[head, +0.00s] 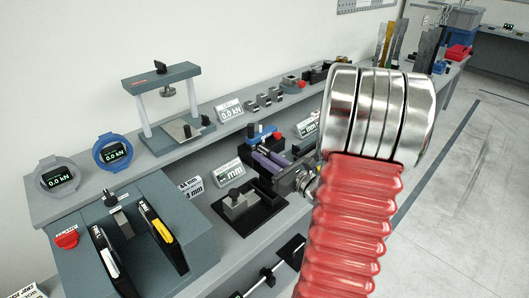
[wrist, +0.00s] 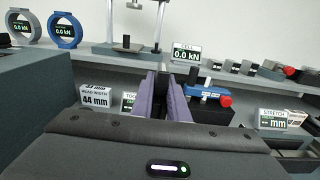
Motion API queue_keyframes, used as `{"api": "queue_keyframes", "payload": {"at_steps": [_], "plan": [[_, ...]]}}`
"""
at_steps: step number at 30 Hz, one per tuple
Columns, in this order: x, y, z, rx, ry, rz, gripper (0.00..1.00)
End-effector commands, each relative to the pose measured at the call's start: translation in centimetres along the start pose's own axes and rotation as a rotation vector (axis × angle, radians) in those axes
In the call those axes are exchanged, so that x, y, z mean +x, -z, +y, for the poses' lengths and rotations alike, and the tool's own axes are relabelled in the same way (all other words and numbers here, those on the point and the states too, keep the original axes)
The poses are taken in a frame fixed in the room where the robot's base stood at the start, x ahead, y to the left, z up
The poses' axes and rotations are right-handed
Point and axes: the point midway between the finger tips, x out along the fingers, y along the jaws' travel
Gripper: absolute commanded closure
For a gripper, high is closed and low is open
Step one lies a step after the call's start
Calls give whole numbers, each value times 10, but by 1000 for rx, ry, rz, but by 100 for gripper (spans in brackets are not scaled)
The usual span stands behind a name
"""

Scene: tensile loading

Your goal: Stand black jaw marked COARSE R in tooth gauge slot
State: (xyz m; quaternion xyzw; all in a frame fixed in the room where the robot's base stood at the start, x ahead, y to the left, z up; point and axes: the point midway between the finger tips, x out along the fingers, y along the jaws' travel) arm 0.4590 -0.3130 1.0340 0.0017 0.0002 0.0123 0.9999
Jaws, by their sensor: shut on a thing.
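My gripper (head: 262,160) has two purple fingers and is over the bench near its middle. In the wrist view my gripper (wrist: 165,80) is shut, with a narrow dark piece between the fingers. That piece is mostly hidden, and its COARSE R mark cannot be read. A small grey metal block on a black base plate (head: 248,212) stands left of and below the gripper in the head view; I cannot tell whether it is the tooth gauge. A label partly reading "TOO" (wrist: 128,102) shows left of the fingers in the wrist view. No slot is clearly visible.
A blue-and-black device with a red knob (wrist: 225,100) is close right of the fingers. A grey fixture (head: 190,215) with two black upright plates stands at left. A press frame (head: 155,95) and round gauges (head: 113,150) are on the rear shelf. My red-sleeved arm hides the right bench.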

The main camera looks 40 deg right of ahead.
Motion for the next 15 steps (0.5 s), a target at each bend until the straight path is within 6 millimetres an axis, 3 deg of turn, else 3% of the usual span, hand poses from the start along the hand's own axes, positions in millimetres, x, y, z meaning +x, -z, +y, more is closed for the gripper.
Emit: {"api": "queue_keyframes", "payload": {"at_steps": [15], "plan": [[0, 9, -1, -3, 2, -4, 100]]}}
